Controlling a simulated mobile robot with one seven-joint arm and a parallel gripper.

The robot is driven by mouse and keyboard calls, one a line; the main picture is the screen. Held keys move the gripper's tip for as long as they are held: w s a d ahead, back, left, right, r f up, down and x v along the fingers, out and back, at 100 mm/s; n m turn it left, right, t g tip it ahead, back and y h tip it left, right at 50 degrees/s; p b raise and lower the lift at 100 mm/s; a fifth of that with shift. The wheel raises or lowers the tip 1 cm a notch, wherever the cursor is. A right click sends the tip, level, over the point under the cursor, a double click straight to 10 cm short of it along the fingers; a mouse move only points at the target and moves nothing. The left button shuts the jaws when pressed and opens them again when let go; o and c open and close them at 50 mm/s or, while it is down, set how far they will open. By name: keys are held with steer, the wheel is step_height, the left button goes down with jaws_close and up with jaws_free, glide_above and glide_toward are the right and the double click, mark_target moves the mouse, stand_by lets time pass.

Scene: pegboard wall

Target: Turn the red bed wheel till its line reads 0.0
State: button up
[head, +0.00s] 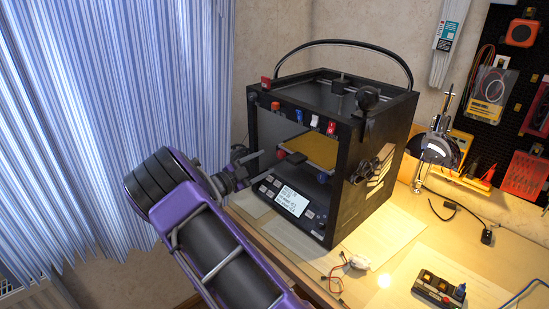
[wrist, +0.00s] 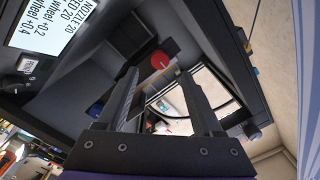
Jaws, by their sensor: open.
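The black printer (head: 345,180) stands on the bench with its front open and a yellow bed plate (head: 310,148) inside. The red bed wheel (head: 281,154) is under the bed's front left corner; it also shows in the wrist view (wrist: 160,61). My gripper (head: 252,160) is open and empty at the printer's open front, left of the red wheel and apart from it. In the wrist view the red wheel shows beyond the two fingertips, between them. The screen (head: 291,201) shows two wheel lines in the wrist view (wrist: 50,22), +0.2 and +0.4; their colour words are cut off.
A blue wheel (head: 322,177) is under the bed's front right corner. The printer's frame surrounds the opening, and coloured switches (head: 315,121) line its top front edge. A blue striped curtain (head: 120,90) hangs at left. A lamp (head: 437,147) and small electronics (head: 440,288) are at right.

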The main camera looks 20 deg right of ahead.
mark_target(279, 155)
steer(key=shift+x, duration=2.75)
jaws_close()
